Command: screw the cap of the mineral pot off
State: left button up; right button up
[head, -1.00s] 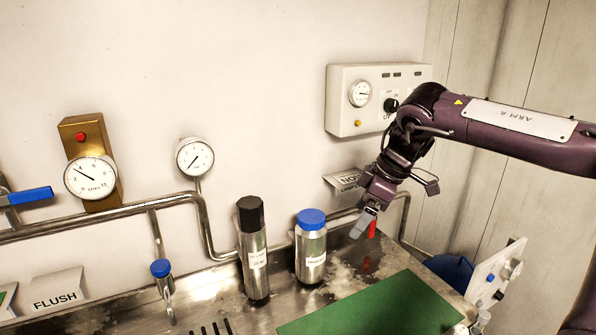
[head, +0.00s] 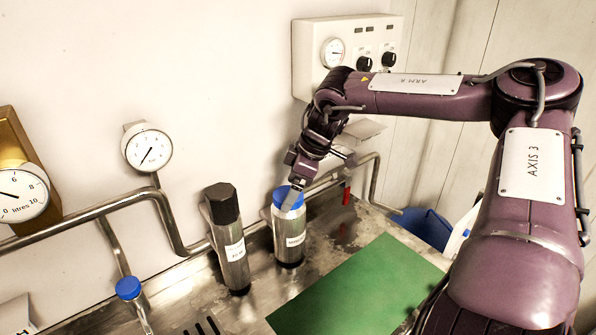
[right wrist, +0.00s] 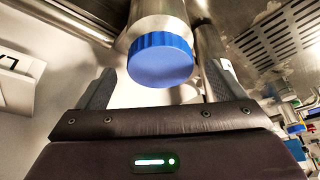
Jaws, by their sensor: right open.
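The mineral pot (head: 289,240) is a steel cylinder with a white label, upright on the steel counter. Its blue ribbed cap (head: 280,196) is on the pot's top; the cap also shows in the right wrist view (right wrist: 161,62). My right gripper (head: 293,197) is at the cap in the head view and covers part of it. In the right wrist view, my right gripper's fingers (right wrist: 159,82) are spread wide, one on each side of the cap, with gaps between. It holds nothing. My left gripper is not in view.
A steel cylinder with a black cap (head: 222,204) stands close left of the pot. A pipe (head: 185,246) runs along the wall behind. A green mat (head: 352,290) lies in front, clear. A small red item (head: 346,195) is to the right.

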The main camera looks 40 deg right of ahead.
jog(key=shift+w+a+f, duration=0.15)
jog(key=shift+f, duration=0.35)
jog(key=c, duration=0.4)
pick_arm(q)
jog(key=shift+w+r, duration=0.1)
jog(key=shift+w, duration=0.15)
pick_arm(e)
jog(key=c, duration=0.9)
jog(key=shift+c, duration=0.2)
